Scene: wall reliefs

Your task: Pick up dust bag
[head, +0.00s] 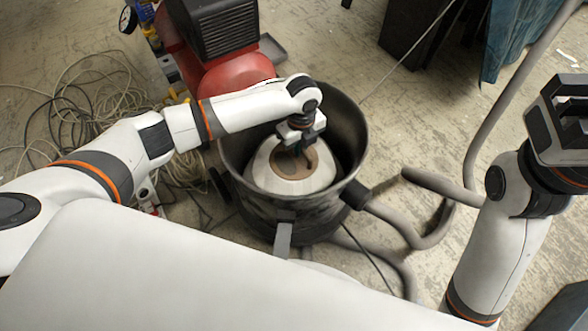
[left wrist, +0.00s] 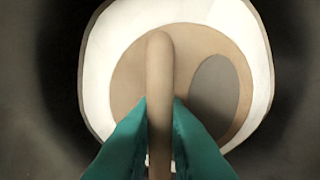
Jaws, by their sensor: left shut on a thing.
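The dust bag (head: 268,176) is white and rounded with a tan collar on top. It sits inside a dark round drum (head: 347,125). My left gripper (head: 299,148) reaches down into the drum over the bag's collar. In the left wrist view, the teal fingers (left wrist: 161,108) press from both sides on an upright tan strip on the dust bag (left wrist: 103,70). A grey oval opening shows right of the strip. The bag's underside is hidden in the drum. My right gripper (head: 562,118) is at the right edge, far from the bag; its finger gap is unclear.
A red machine with a black ribbed cover (head: 218,22) stands behind the drum. Tangled cables (head: 75,120) lie at the left. A grey hose (head: 415,235) curls on the floor right of the drum. The drum wall surrounds my left gripper closely.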

